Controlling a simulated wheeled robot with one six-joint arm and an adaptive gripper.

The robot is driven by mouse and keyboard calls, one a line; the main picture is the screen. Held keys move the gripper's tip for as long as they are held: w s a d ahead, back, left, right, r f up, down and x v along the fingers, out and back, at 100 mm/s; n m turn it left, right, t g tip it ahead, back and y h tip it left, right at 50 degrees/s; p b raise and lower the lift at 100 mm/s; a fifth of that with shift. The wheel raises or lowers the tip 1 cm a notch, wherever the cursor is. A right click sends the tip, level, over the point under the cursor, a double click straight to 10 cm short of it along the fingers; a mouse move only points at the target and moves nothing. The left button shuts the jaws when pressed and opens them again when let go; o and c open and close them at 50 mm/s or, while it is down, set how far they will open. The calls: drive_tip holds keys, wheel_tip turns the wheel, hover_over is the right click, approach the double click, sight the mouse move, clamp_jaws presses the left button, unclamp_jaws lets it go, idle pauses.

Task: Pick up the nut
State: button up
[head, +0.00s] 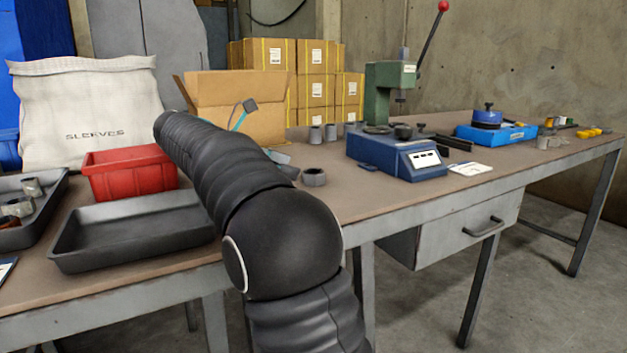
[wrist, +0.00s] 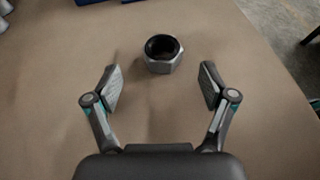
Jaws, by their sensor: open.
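The nut (wrist: 161,66) is a grey hexagonal piece with a dark round hole, lying on the brown bench top. In the wrist view my gripper (wrist: 161,88) is open and empty, its two fingers apart. The nut sits just beyond the fingertips, roughly centred in the gap. In the head view a grey nut (head: 314,177) stands on the bench near its front edge, to the right of my arm. My arm hides most of my gripper there.
A blue scale-like box (head: 397,157) stands right of the nut, with a green press (head: 388,92) behind. A red bin (head: 128,172) and an empty dark tray (head: 135,230) are left of my arm. An open cardboard box (head: 232,103) is behind. Bare bench surrounds the nut.

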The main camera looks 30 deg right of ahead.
sight(308, 170)
drive_tip(key=b+x, duration=0.1)
drive_tip(key=x, duration=0.4)
drive_tip(key=shift+s+r, duration=0.1)
drive_tip(key=shift+s, duration=0.05)
drive_tip(key=shift+c, duration=0.3)
drive_tip(key=c, duration=1.3)
drive_tip(key=shift+r, duration=0.15)
drive_tip(key=shift+c, duration=0.2)
